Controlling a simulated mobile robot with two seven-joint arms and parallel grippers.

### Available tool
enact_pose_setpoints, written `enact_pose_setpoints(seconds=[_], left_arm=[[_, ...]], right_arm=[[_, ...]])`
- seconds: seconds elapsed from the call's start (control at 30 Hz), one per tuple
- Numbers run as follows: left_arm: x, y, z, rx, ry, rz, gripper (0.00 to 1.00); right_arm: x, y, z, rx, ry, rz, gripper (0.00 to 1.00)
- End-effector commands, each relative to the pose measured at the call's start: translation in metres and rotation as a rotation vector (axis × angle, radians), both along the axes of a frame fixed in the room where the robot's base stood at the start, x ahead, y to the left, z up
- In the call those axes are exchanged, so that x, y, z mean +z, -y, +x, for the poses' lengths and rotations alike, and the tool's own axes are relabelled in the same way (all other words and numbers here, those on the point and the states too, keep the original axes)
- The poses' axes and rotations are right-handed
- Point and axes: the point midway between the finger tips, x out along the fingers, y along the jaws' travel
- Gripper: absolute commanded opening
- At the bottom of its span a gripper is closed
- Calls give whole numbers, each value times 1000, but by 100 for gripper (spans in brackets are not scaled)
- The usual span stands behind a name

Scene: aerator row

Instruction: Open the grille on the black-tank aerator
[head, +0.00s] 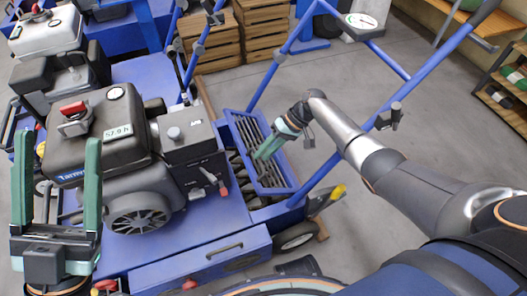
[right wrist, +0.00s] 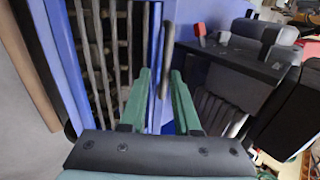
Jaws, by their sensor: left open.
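The black-tank aerator (head: 110,125) stands at front left in the head view, with a red cap on its tank. Its blue-framed grille (head: 283,187) of dark bars is at its right end; the bars (right wrist: 105,60) also show in the right wrist view. My right gripper (head: 262,153) is over the grille. In the right wrist view its green fingers (right wrist: 163,90) are a little apart, with a thin grey handle (right wrist: 166,45) seen between or just beyond the tips; contact cannot be told. My left gripper (head: 58,185) is open and empty at the left, pointing up.
Other aerators, one white-tanked (head: 45,35), stand behind. Blue handlebars (head: 440,55) rise at the right beside my right arm. Wooden crates (head: 210,35) stand at the back, and shelves (head: 505,95) at far right. The grey floor (head: 345,75) between is clear.

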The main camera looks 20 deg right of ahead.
Motion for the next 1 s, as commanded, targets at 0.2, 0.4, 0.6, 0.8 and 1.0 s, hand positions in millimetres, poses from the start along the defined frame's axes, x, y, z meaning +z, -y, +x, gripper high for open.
enact_pose_setpoints(seconds=[0.2, 0.4, 0.6, 0.8, 1.0], left_arm=[[0, 0, 0, 1, 1, -2, 71], [1, 0, 0, 1, 1, -2, 71], [13, 0, 0, 2, 4, -1, 71], [27, -1, -1, 13, 22, 10, 71], [33, -3, -2, 26, 32, 7, 71]], right_arm=[[-1, 0, 0, -1, -2, 0, 45], [1, -1, 0, 1, -2, 3, 45], [20, 13, 0, -1, -1, 2, 45], [46, 35, 0, -2, -1, 1, 45], [57, 46, -1, -1, -2, 1, 45]])
